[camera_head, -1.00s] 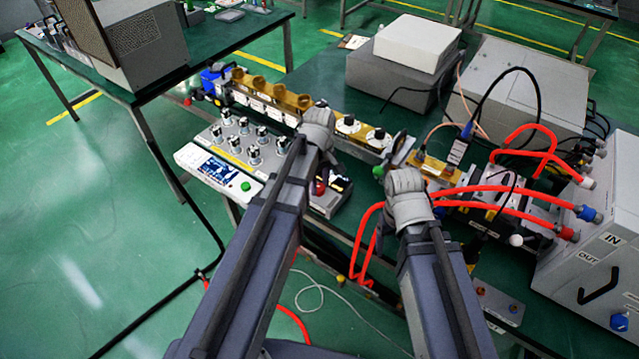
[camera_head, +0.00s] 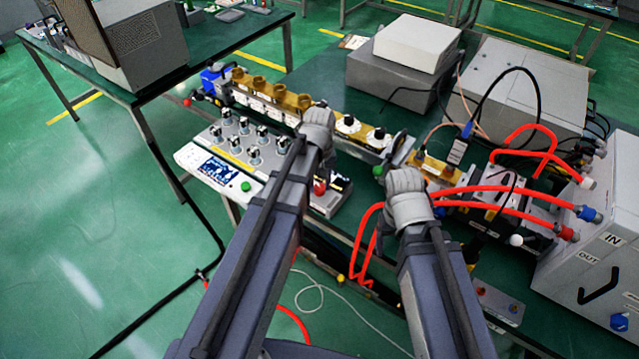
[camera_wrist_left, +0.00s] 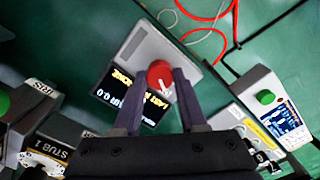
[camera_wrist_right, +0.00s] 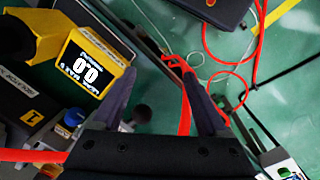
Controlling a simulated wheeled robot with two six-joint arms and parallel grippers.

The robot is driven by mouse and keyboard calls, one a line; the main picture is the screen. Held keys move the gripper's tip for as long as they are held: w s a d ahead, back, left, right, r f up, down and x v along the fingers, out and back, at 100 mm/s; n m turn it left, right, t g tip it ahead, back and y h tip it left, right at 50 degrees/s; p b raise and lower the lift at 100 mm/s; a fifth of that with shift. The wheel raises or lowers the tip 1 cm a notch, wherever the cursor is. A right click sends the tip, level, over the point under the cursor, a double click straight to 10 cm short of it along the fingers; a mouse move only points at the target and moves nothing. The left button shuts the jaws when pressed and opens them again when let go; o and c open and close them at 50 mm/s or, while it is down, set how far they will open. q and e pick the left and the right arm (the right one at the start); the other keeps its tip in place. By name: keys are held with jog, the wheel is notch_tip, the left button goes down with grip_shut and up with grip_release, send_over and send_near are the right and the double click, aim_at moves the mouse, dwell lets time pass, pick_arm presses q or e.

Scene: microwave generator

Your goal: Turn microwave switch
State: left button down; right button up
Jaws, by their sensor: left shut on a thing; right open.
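A small grey box (camera_head: 328,201) with a red round knob (camera_head: 320,187) and a dark display stands at the table's near edge. My left gripper (camera_head: 318,140) is above it, its wrist hiding part of the box. In the left wrist view the fingers (camera_wrist_left: 158,78) are shut on the red knob (camera_wrist_left: 160,72), one on each side. A white mark shows on the knob. The dark display (camera_wrist_left: 128,92) has light text, partly hidden by a finger. My right gripper (camera_head: 405,192) is open and empty; the right wrist view shows its fingers (camera_wrist_right: 157,78) spread apart.
A control panel (camera_head: 215,168) with several knobs and a green button stands left of the grey box. The brass waveguide (camera_head: 270,95) runs behind. Red hoses (camera_head: 365,235) loop close to my right gripper. A yellow meter (camera_wrist_right: 92,65) stands beside the right fingers.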

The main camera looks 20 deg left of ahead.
aim_at(320, 187)
pick_arm(q)
jog(key=m, duration=0.5)
jog(key=shift+m, duration=0.7)
jog(key=shift+c, duration=2.3)
grip_release()
jog(key=shift+r, duration=0.1)
notch_tip(320, 187, up, 8)
jog(key=p, duration=0.8)
jog(key=shift+f, duration=0.2)
